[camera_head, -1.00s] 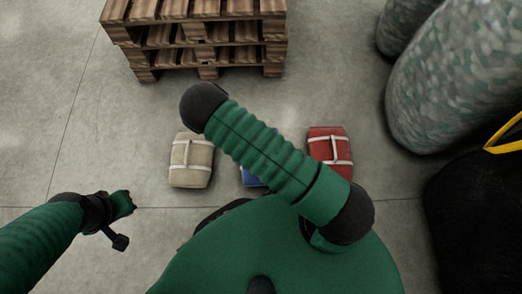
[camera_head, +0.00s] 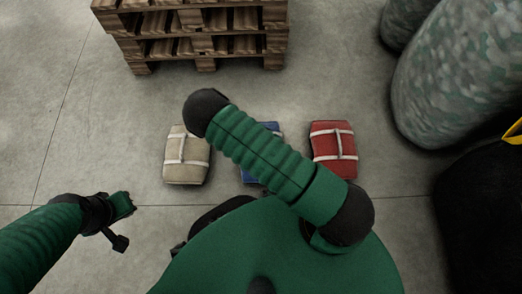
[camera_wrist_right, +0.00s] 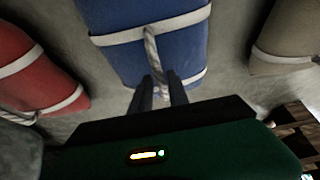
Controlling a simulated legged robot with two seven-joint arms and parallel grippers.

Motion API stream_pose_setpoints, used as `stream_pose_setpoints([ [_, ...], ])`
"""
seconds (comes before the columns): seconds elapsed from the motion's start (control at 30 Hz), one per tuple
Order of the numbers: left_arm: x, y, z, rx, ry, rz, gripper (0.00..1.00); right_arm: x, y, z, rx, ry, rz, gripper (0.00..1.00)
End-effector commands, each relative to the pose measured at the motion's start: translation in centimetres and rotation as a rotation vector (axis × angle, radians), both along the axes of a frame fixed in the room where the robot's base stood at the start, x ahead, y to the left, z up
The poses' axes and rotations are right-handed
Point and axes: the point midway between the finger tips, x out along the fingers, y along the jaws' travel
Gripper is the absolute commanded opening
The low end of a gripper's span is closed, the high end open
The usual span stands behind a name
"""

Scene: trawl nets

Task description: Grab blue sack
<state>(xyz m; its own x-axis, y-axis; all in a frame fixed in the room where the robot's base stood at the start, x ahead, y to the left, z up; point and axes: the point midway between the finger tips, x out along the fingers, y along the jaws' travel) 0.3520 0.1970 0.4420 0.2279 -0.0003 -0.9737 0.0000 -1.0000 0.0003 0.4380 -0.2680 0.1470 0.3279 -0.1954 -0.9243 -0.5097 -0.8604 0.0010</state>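The blue sack (camera_head: 248,176) lies on the floor between a beige and a red sack, mostly hidden behind my arm in the head view. In the right wrist view the blue sack (camera_wrist_right: 178,55) fills the upper middle, with white straps and a grey rope handle (camera_wrist_right: 153,48). My right gripper (camera_wrist_right: 162,82) has its two fingers apart at the sack, with the lower rope handle showing between them. Whether the fingers touch the rope is unclear. My left gripper (camera_head: 124,205) is at the left over bare floor, away from the sacks; its finger opening is unclear.
The beige sack (camera_head: 186,170) and red sack (camera_head: 333,168) lie on either side of the blue one. Stacked wooden pallets (camera_head: 204,45) stand behind. Large grey-green rolls (camera_head: 460,80) and a black bag (camera_head: 475,220) are at the right. Floor at left is clear.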

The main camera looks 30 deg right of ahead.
Motion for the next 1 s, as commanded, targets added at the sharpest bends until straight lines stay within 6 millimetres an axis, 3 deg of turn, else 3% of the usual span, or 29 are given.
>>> stream_pose_setpoints([
  [0.03, 0.0, 0.0, 0.0, 0.0, 0.0, 0.0, 0.0, 0.0, 0.0, 0.0, 0.0, 0.0, 0.0, 0.13],
  [0.13, 0.0, 0.0, 0.0, 0.0, 0.0, 0.0, 0.0, -0.01, 0.0, 0.0, 0.0, 0.0, 0.0, 0.0],
  [1.0, -0.01, 0.0, -0.01, 0.0, 0.0, 0.0, 0.0, 0.0, 0.02, 0.0, 0.001, 0.0, 0.0, 0.0],
])
